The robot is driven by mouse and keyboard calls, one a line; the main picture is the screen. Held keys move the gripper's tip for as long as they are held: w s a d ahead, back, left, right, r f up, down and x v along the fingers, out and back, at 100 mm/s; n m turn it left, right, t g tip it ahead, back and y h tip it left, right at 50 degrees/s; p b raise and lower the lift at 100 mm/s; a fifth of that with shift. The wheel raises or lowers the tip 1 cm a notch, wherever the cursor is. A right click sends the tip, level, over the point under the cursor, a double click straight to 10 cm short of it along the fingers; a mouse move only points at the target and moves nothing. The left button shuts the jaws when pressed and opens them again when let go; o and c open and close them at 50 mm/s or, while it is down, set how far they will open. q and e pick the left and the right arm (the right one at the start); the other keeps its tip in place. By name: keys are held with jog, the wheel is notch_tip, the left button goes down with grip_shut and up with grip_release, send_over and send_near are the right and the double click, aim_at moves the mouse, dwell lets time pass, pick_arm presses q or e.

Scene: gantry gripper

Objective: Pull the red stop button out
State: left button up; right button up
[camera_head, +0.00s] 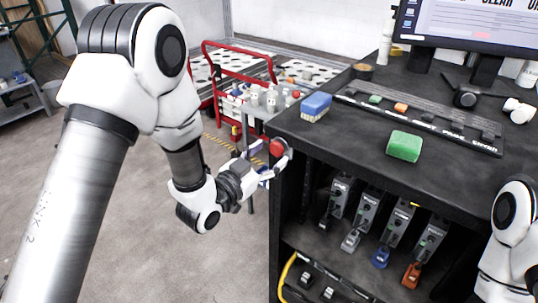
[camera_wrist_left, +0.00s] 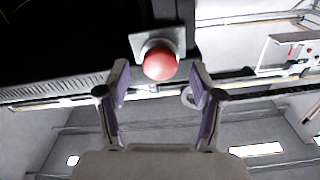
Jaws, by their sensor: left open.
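The red stop button (camera_head: 277,147) is a round red knob on the left side of the black workbench, near its front corner. In the left wrist view the red stop button (camera_wrist_left: 160,64) stands out from a pale square plate (camera_wrist_left: 143,42). My left gripper (camera_head: 270,162) is at the button in the head view. In the wrist view its two fingers (camera_wrist_left: 159,82) are apart, one to each side of the knob and slightly below it, with a visible gap on both sides. My right gripper is out of view; part of my right arm shows at the lower right.
The black workbench (camera_head: 345,137) carries a blue-and-white block (camera_head: 316,107), a green block (camera_head: 404,146) and a monitor (camera_head: 468,22). Several grey devices hang on its front shelf. A red cart (camera_head: 215,88) stands behind. Open floor lies left of the bench.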

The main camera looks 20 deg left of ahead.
pick_arm(q)
jog(key=v, duration=0.7)
jog(key=s+f+n+g+y, duration=0.1)
jog(key=s+f+g, duration=0.35)
jog(key=f, duration=0.75)
jog(key=s+f+g+y, duration=0.1)
jog(key=s+f+g, duration=0.3)
jog(key=f, duration=0.7)
jog(key=s+a+f+n+g+y, duration=0.2)
jog(key=s+f+g, duration=0.2)
jog(key=s, duration=0.5)
jog(key=s+a+f+n+g+y, duration=0.2)
jog(key=s+f+n+g, duration=0.1)
jog(key=s+f, duration=0.4)
jog(key=s+g, duration=0.1)
jog(key=s, duration=0.1)
jog(key=shift+s+a+n, duration=0.25)
jog(key=shift+s+n, duration=0.05)
